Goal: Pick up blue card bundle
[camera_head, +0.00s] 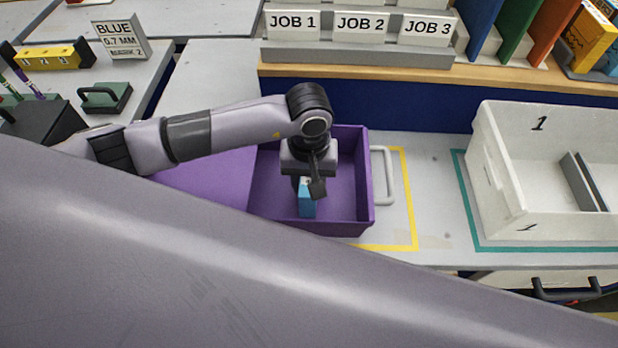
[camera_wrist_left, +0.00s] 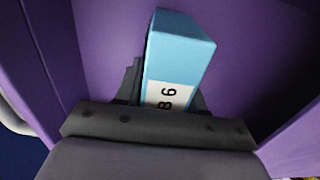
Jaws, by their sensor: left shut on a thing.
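The blue card bundle (camera_head: 307,204) is in the purple bin (camera_head: 345,200), below my left gripper (camera_head: 312,186). It is a light blue block with a white label. In the left wrist view, the blue card bundle (camera_wrist_left: 178,52) stands out past the dark palm, and its label reads "B 6", partly hidden. My left gripper (camera_wrist_left: 165,95) is shut on the bundle; its fingers are mostly hidden behind it. The purple bin's walls (camera_wrist_left: 50,50) surround it in that view. I cannot tell whether the bundle touches the bin floor. My right gripper is not in view.
A white bin (camera_head: 500,165) marked "1" with a grey divider stands at the right. A shelf with JOB 1, JOB 2 and JOB 3 labels (camera_head: 360,24) is behind the purple bin. A large grey surface covers the lower left. Free table lies between the bins.

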